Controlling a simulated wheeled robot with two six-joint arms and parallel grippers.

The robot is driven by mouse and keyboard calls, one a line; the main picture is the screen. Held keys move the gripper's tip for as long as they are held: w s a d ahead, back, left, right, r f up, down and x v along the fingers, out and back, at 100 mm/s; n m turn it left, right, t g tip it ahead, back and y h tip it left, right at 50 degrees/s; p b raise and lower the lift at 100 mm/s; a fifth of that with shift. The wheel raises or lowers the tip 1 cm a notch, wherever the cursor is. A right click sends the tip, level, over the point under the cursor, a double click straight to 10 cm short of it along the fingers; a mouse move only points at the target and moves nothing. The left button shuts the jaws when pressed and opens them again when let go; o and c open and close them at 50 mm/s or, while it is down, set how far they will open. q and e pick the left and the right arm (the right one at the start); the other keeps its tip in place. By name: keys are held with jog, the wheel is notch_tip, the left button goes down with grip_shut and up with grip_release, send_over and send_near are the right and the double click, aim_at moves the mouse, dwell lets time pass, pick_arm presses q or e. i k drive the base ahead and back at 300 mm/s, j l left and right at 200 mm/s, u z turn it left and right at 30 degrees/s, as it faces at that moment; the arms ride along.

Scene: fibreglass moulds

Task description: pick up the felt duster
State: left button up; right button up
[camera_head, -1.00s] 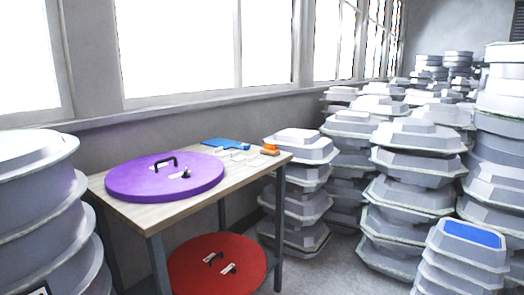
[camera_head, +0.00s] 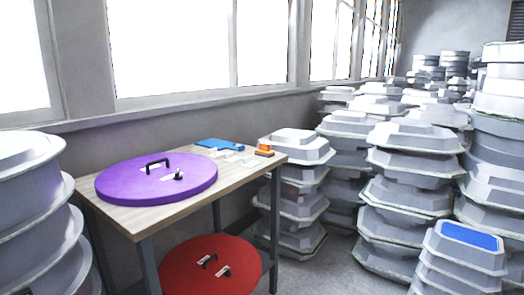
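A small orange block with a dark part (camera_head: 264,151) lies near the right end of the wooden table (camera_head: 140,217). It may be the felt duster, but it is too small to tell. A flat blue item (camera_head: 220,144) lies at the table's back edge, with several small white pieces (camera_head: 236,157) between it and the orange block. Neither of my grippers is in view.
A purple round lid (camera_head: 130,192) with a black handle covers the table's left part. A red round lid (camera_head: 195,275) sits below the table. Stacked grey moulds stand left (camera_head: 25,200) and right (camera_head: 400,205), one stack topped with a blue panel (camera_head: 468,236). Some floor shows between stacks.

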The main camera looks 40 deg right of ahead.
aim_at(264, 150)
jog(key=i+l+u, duration=0.2)
jog(key=l, duration=0.6)
jog(key=i+l+u, duration=0.2)
jog(key=l, duration=0.65)
jog(key=l+u, duration=0.15)
jog(key=l, duration=0.7)
